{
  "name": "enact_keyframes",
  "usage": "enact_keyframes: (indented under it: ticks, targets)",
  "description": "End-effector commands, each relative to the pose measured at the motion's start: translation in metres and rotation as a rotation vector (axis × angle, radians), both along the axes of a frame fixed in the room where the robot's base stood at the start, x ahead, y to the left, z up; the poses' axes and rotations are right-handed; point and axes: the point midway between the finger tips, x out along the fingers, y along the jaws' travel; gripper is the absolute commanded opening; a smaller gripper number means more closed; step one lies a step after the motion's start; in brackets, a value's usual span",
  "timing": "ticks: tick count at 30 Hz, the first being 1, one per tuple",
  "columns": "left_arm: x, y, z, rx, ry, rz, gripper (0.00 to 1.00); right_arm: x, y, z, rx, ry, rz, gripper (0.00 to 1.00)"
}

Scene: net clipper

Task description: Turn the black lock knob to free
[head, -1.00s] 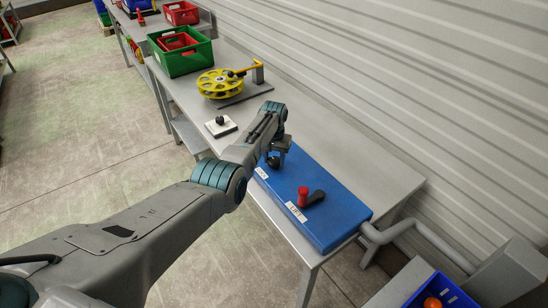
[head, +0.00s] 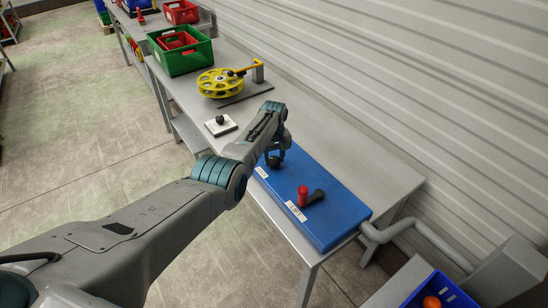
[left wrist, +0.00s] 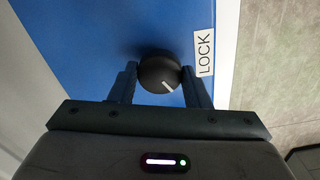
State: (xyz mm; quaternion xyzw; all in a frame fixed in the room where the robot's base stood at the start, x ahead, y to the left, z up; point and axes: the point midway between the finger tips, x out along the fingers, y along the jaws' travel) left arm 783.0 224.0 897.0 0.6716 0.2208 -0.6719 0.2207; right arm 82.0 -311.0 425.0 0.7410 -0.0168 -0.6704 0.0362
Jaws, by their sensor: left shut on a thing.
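The black lock knob (left wrist: 158,71) sits on top of the blue box (head: 325,215). It is round, and its white pointer mark slants down and to the right in the left wrist view. A white label reading LOCK (left wrist: 204,52) lies to the right of it there. My left gripper (left wrist: 160,88) has a finger on each side of the knob and is shut on it. In the head view my left gripper (head: 274,159) reaches down at the far end of the box, and the knob there is mostly merged with the dark fingers. My right gripper is not in view.
A red-topped black lever (head: 304,196) stands on the box's near end. A white block with a black knob (head: 220,124), a yellow wheel (head: 220,83) and a green crate (head: 180,52) are farther along the bench. A grey pipe (head: 395,232) runs at right.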

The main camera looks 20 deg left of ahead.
Motion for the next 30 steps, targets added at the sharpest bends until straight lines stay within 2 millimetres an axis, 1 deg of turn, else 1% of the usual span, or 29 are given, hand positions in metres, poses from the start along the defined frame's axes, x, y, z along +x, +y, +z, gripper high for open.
enact_keyframes:
  ticks: [14, 15, 17, 18, 26, 30]
  targets:
    - [0.0008, 0.0002, 0.0011, 0.0, -0.002, 0.013, 0.2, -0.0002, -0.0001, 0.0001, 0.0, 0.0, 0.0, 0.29]
    - [0.0008, 0.0002, 0.0011, 0.0, -0.002, 0.012, 0.51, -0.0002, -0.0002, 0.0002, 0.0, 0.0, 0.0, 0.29]
    - [0.0007, 0.0003, 0.0009, 0.0, -0.002, 0.012, 0.63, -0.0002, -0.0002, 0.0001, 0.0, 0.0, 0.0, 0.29]
    - [0.0006, 0.0002, 0.0008, 0.0, -0.002, 0.012, 0.65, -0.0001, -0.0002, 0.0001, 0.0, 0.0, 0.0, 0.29]
    - [0.0004, 0.0002, 0.001, 0.0, -0.001, 0.012, 0.65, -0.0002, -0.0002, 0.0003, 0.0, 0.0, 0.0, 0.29]
    - [0.0009, 0.0001, 0.0097, 0.0, -0.002, 0.012, 0.65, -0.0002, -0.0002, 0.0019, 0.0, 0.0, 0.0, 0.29]
